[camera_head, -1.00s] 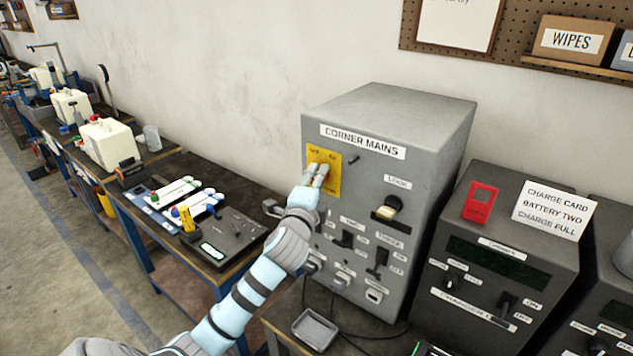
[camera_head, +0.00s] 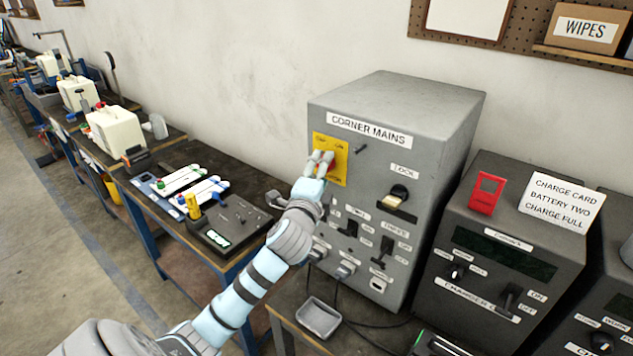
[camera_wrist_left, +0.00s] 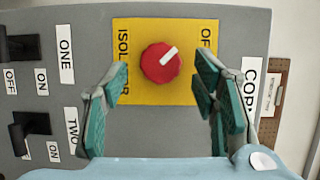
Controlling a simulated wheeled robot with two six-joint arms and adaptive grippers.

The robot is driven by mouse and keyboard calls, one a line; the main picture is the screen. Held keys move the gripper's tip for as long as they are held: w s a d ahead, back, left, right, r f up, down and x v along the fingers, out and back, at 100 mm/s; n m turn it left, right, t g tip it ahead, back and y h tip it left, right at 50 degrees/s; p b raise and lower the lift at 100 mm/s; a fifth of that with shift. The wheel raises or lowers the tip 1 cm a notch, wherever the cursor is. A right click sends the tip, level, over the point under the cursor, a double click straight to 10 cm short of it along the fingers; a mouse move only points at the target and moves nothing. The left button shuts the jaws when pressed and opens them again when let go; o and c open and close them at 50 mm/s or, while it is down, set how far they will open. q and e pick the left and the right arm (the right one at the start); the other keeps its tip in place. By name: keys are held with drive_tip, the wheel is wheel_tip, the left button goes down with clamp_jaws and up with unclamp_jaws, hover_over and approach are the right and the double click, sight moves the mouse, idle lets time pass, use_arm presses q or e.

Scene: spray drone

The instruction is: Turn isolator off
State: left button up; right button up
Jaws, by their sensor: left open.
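The isolator is a red round knob with a white pointer mark on a yellow plate (camera_head: 342,150) of the grey "CORNER MAINS" box (camera_head: 400,105). In the head view my left gripper (camera_head: 320,163) is in front of the plate and hides most of the knob. In the left wrist view the red knob (camera_wrist_left: 161,62) is clear, with its pointer slanting to the picture's upper right. My left gripper (camera_wrist_left: 161,95) is open there, its green-padded fingers on either side of the knob and apart from it. My right gripper is not in view.
The box also has a LOCK switch (camera_head: 398,193) and several small levers. A small grey tray (camera_head: 319,318) lies below the box.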

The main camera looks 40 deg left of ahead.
use_arm(q)
drive_tip(key=v, duration=1.1)
drive_tip(key=shift+w+a, duration=0.1)
drive_tip(key=shift+a, duration=0.05)
